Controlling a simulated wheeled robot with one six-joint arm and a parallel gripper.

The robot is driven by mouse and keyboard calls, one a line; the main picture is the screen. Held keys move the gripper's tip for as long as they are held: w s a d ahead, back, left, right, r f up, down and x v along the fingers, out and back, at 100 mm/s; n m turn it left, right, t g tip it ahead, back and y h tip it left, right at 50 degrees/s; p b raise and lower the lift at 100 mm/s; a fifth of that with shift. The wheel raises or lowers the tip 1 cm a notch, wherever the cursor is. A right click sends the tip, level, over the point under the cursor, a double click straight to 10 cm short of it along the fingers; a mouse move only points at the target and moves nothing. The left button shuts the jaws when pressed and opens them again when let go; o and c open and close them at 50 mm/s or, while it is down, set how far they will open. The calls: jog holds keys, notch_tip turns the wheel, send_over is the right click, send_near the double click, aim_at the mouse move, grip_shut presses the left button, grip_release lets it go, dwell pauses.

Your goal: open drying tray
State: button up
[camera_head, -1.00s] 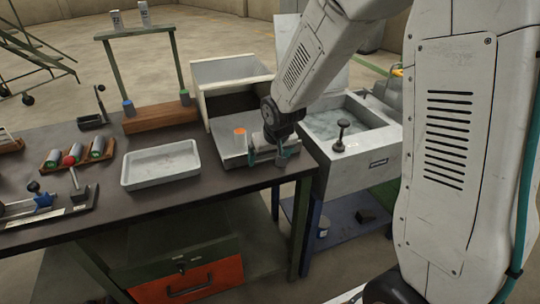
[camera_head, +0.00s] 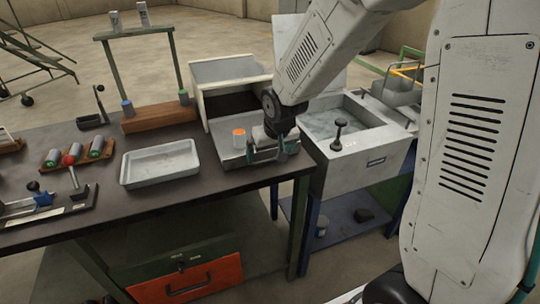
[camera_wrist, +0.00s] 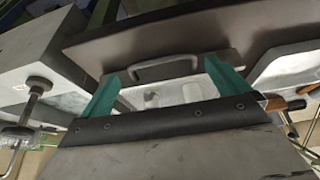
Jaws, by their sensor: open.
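The grey drying tray (camera_head: 229,158) sits at the foot of an open-fronted pale box (camera_head: 231,70) on the right end of the workbench. A grey bar handle (camera_wrist: 166,66) on a grey surface shows between and just beyond the fingertips. I cannot tell whether the fingers touch it. Nothing is held.
A white shallow tray (camera_head: 160,180) lies left of the drying tray on the dark workbench (camera_head: 150,215). A sink unit (camera_head: 368,155) stands right of the bench. A wooden block with a green frame (camera_head: 160,118) and several small cylinders are at the back left.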

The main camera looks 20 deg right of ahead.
jog(key=v, duration=0.5)
jog(key=shift+s+d+f, duration=0.1)
dwell(0.3)
jog(key=s+d+r+g, duration=0.1)
jog(key=s+r, duration=0.3)
jog(key=s, duration=0.5)
jog(key=s+d+r+g, duration=0.1)
jog(key=s+r, duration=0.2)
jog(key=s, duration=0.6)
jog(key=s+d+r+g, duration=0.1)
jog(key=s+r, duration=0.3)
jog(key=s, duration=0.6)
jog(key=shift+r, duration=0.3)
